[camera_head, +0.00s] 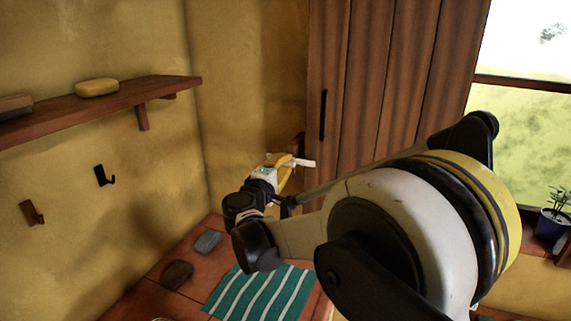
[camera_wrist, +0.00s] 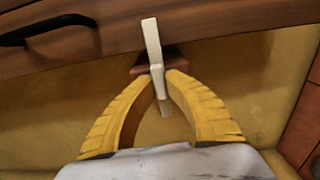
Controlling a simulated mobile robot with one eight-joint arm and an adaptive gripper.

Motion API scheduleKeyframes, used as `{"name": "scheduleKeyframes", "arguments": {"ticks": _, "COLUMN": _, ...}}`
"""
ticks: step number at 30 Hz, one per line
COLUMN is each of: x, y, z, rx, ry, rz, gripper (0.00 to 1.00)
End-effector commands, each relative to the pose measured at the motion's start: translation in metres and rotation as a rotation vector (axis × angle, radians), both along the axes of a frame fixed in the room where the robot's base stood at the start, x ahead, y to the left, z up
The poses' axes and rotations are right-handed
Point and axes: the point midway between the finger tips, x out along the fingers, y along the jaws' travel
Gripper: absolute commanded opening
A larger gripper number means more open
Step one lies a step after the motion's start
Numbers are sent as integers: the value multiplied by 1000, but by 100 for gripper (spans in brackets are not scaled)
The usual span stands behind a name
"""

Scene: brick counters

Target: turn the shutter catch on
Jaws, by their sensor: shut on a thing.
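The shutter catch shows in the wrist view as a pale lever (camera_wrist: 152,42) on a small reddish-brown block (camera_wrist: 141,68) at the edge of the wooden shutter (camera_wrist: 200,22). My gripper (camera_wrist: 160,76) has its two yellow fingers closed together on the lever, with the lever's lower end showing between them. In the head view, my gripper (camera_head: 292,162) is at the wall beside the brown plank shutter (camera_head: 385,80), and the pale lever (camera_head: 305,163) sticks out to its right. The catch's block is mostly hidden there.
A black handle (camera_head: 323,115) is on the shutter. A striped cloth (camera_head: 262,292) and dark stones (camera_head: 177,274) lie on the tiled counter. A potted plant (camera_head: 552,222) stands by the window.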

Motion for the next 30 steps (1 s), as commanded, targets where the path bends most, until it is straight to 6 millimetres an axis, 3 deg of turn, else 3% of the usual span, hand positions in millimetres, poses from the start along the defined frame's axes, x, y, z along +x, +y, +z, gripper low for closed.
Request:
{"name": "scheduleKeyframes", "arguments": {"ticks": 4, "x": 0, "y": 0, "z": 1, "rx": -1, "ry": -1, "rz": 0, "gripper": 0}}
{"name": "scheduleKeyframes", "arguments": {"ticks": 5, "x": 0, "y": 0, "z": 1, "rx": -1, "ry": -1, "rz": 0, "gripper": 21}}
{"name": "scheduleKeyframes", "arguments": {"ticks": 6, "x": 0, "y": 0, "z": 1, "rx": -1, "ry": -1, "rz": 0, "gripper": 33}}
{"name": "scheduleKeyframes", "arguments": {"ticks": 7, "x": 0, "y": 0, "z": 1, "rx": -1, "ry": -1, "rz": 0, "gripper": 35}}
{"name": "scheduleKeyframes", "arguments": {"ticks": 19, "x": -8, "y": 4, "z": 0, "rx": 1, "ry": 0, "rz": 1, "gripper": 35}}
{"name": "scheduleKeyframes", "arguments": {"ticks": 30, "x": -81, "y": 31, "z": 0, "rx": 0, "ry": -1, "rz": 3, "gripper": 35}}
